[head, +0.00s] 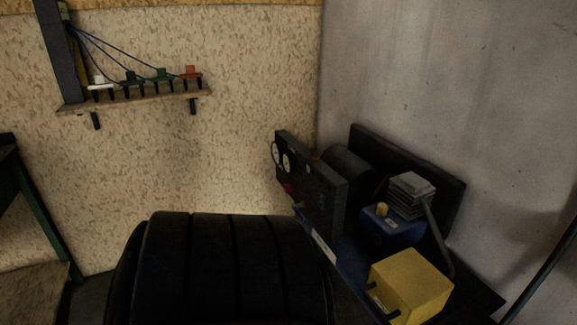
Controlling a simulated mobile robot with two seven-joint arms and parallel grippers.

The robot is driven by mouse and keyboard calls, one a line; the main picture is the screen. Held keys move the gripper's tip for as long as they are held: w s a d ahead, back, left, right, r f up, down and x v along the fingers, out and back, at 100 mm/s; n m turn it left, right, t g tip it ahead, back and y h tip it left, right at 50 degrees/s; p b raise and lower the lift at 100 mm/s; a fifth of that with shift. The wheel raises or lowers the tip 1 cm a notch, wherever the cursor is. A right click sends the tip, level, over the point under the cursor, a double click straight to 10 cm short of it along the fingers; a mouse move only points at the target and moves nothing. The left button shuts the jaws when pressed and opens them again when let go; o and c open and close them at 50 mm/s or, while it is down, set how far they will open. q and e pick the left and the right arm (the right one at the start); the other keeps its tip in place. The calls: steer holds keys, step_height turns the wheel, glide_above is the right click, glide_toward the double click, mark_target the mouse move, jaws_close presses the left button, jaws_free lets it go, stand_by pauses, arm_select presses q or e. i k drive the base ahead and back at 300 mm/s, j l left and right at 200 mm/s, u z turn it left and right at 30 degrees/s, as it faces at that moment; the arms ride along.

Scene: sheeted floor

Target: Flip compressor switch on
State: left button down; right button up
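The compressor (390,228) stands in the right half of the head view, against the grey wall. It has a blue motor block, a grey finned cylinder head (411,192) and a yellow box (411,284) at the front. A dark panel (318,190) on its left side carries two round white gauges (282,155) and a small red part (288,188). I cannot tell which part is the switch or what position it is in. Neither of my grippers shows in the view.
A wall shelf (150,97) with several small coloured items and blue cables hangs at the upper left. A dark bench frame (40,215) stands at the left edge.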

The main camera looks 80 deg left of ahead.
mark_target(321, 203)
steer(key=j+u, duration=0.15)
steer(key=u, duration=2.2)
steer(key=j, duration=0.1)
